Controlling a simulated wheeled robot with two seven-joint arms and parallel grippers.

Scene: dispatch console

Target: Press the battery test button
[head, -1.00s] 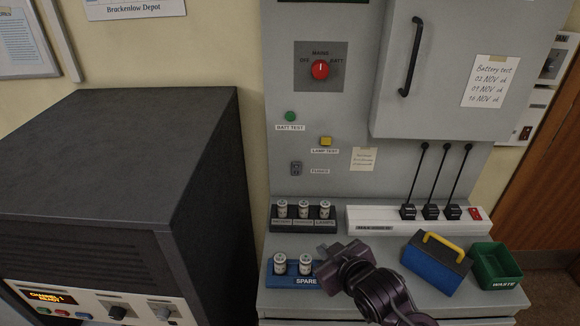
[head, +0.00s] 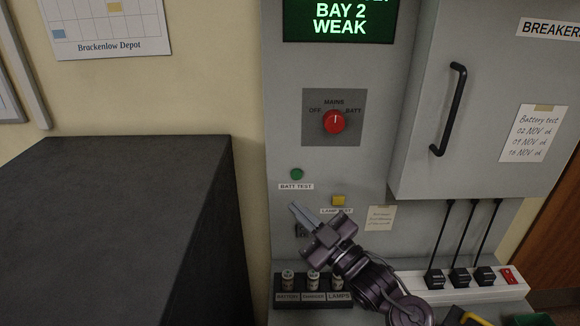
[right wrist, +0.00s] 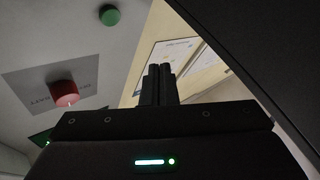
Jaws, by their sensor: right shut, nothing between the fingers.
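The battery test button is a small round green button (head: 296,174) above a "BATT TEST" label on the grey panel. It also shows at the top of the right wrist view (right wrist: 109,15). My right gripper (head: 294,208) is shut and empty. In the head view its fingertips are just below the BATT TEST label and apart from the button. In the right wrist view the closed fingers (right wrist: 158,75) appear below and right of the button. My left gripper is not in view.
A red rotary knob (head: 334,121) is above right of the button. A yellow lamp test button (head: 338,200) is close to my right gripper. A black cabinet (head: 120,220) is at the left. A screen (head: 340,20) reads "BAY 2 WEAK".

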